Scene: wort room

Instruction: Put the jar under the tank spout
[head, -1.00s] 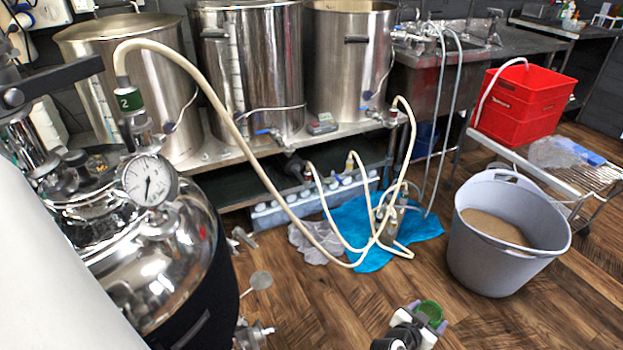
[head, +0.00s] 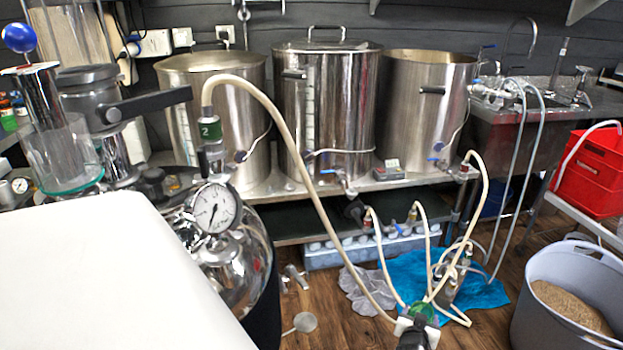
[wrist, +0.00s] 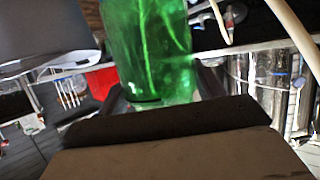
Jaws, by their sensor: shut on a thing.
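A green see-through jar (head: 424,311) shows at the bottom of the head view. My gripper (head: 415,330) is shut on it, and the hose and blue cloth lie behind it in the picture. In the wrist view the green jar (wrist: 148,50) stands up between the dark fingers of my gripper (wrist: 160,103); its top is cut off. Three steel tanks stand on a bench: a left tank (head: 215,110), a lidded middle tank (head: 330,100) and a right tank (head: 412,110). A spout with a blue handle (head: 340,178) sits low on the middle tank. The jar is apart from the tanks.
A steel vessel with a gauge (head: 212,208) stands at left, and a cream hose (head: 300,170) arches from it to the floor. Hoses lie on a blue cloth (head: 490,292). A grey tub (head: 540,310) of grain and a red crate (head: 592,175) are at right.

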